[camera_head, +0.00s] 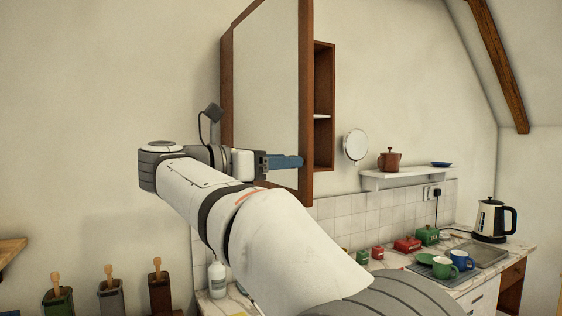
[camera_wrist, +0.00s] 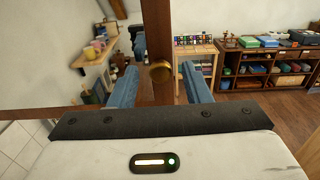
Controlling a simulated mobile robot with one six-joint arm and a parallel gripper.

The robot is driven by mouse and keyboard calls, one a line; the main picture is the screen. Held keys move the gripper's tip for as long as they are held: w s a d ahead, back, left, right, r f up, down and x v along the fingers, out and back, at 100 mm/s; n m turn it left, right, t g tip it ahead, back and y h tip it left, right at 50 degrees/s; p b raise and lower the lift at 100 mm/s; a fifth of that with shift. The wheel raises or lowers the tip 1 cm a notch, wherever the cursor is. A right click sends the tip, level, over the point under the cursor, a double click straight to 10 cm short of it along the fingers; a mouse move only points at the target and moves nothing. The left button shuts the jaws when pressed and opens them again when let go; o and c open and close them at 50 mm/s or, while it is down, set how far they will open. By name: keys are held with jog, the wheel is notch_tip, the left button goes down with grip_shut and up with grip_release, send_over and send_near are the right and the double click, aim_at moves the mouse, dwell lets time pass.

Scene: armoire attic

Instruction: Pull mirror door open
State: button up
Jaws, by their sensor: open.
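The mirror door (camera_head: 268,75) is a pale panel in a brown wooden frame, upright on the wall cabinet. It stands ajar, swung out from the cabinet (camera_head: 325,100), whose inside and a white shelf show to its right. My gripper (camera_head: 299,162) is at the lower part of the door's right-hand frame.
Right of the cabinet are a round mirror (camera_head: 355,145) and a white wall shelf (camera_head: 405,177) with a brown teapot (camera_head: 390,160). Below is a counter with cups, tins and a kettle (camera_head: 493,220). The wall left of the door is bare.

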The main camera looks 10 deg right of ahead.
jog(key=v, duration=0.7)
jog(key=shift+a, duration=0.4)
